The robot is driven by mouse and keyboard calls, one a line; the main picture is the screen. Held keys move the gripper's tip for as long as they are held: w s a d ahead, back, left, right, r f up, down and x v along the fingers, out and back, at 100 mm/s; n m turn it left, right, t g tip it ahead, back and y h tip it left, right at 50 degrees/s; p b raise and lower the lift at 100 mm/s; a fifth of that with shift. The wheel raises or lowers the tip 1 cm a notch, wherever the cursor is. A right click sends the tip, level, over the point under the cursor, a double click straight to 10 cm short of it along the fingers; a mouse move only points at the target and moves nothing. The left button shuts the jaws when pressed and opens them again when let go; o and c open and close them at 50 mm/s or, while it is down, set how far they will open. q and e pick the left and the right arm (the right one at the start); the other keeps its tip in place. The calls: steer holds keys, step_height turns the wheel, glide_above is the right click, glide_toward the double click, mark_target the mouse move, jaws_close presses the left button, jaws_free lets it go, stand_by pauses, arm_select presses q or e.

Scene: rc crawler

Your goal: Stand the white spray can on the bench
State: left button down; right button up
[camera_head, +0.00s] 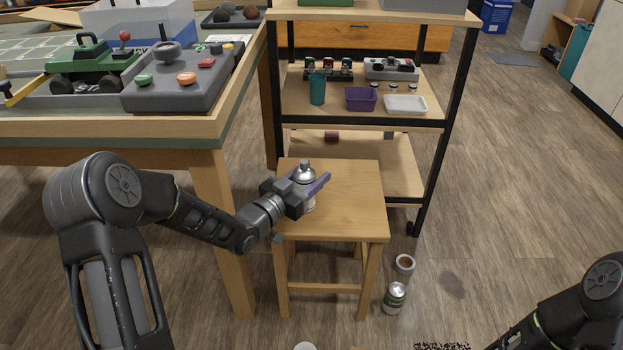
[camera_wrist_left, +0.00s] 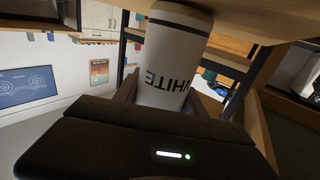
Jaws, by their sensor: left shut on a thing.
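The white spray can (camera_head: 304,171) is upright at the wooden stool (camera_head: 350,200), with its grey cap up. My left gripper (camera_head: 309,187) is shut around the can from the left. In the left wrist view the can (camera_wrist_left: 173,60) shows upside down, with "WHITE" on its label, between the fingers. Its base is close to the stool's top; I cannot tell whether it touches. The wooden workbench (camera_head: 165,128) stands to the left, higher than the stool. My right arm shows at the lower right, but its gripper is out of view.
A shelf cart (camera_head: 440,122) stands behind the stool. Another can (camera_head: 395,297) and a small cup (camera_head: 405,263) are on the floor, right of the stool.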

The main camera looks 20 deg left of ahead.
arm_select(q)
steer(key=shift+f, duration=0.15)
steer(key=c, duration=0.7)
jaws_free()
steer(key=shift+o, duration=0.2)
